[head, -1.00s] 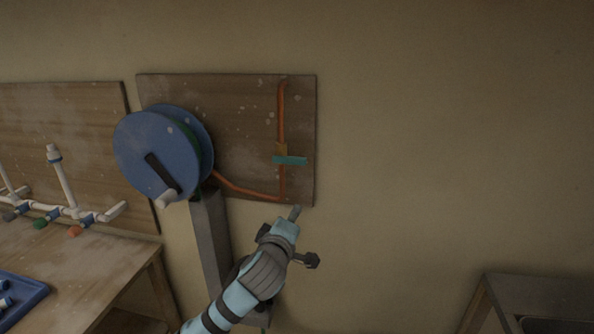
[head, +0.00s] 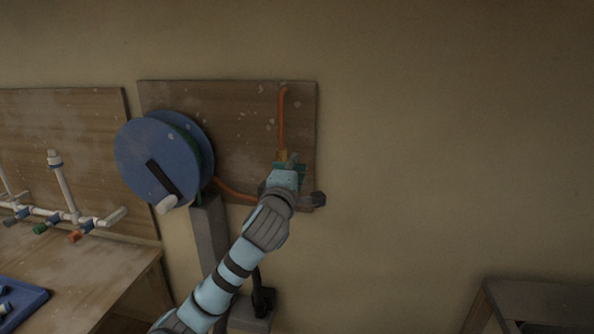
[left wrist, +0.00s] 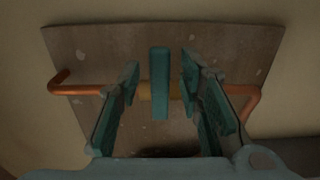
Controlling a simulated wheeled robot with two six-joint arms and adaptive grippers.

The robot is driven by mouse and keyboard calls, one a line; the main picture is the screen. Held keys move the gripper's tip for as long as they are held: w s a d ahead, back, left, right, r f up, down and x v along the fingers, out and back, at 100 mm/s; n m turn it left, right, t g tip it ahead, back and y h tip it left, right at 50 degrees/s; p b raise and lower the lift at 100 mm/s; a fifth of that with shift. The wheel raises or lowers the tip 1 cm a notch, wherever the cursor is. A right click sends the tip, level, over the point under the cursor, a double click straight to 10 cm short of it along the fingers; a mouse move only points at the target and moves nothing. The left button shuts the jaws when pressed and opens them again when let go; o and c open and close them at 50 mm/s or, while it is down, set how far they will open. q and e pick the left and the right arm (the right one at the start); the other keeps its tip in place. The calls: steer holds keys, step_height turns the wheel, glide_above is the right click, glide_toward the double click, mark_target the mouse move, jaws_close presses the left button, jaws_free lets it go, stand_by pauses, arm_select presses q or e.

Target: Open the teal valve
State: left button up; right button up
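The teal valve handle (left wrist: 160,83) is a flat bar in the left wrist view. It stands crosswise to the orange pipe (left wrist: 80,90), over a brass-coloured valve body (left wrist: 175,91). My left gripper (left wrist: 161,78) is open, with one finger on each side of the handle and a visible gap on both sides. In the head view my left gripper (head: 286,166) covers most of the valve, in front of the wooden board (head: 240,125). My right gripper is not in view.
A blue hose reel (head: 150,155) with a crank stands just left of the valve. A workbench (head: 90,265) with white pipes (head: 65,190) and a blue tray (head: 25,300) is at the left. The wall right of the board is bare.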

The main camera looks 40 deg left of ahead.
arm_select(q)
steer(key=shift+c, duration=0.2)
jaws_close()
steer(key=a+r+n+b, duration=0.1)
steer(key=n+b, duration=0.4)
steer(key=b, duration=0.3)
steer(key=s+a+r+n+b, duration=0.1)
steer(key=r+n+b, duration=0.1)
steer(key=n+b, duration=0.3)
steer(key=s+a+r+n+b, duration=0.1)
steer(key=n+b, duration=0.5)
steer(key=b, duration=0.4)
steer(key=shift+a+r+b, duration=0.1)
steer(key=shift+r+b, duration=0.05)
steer(key=shift+b, duration=0.15)
steer(key=shift+c, duration=0.2)
jaws_free()
steer(key=shift+o, duration=0.4)
steer(key=shift+w, duration=0.15)
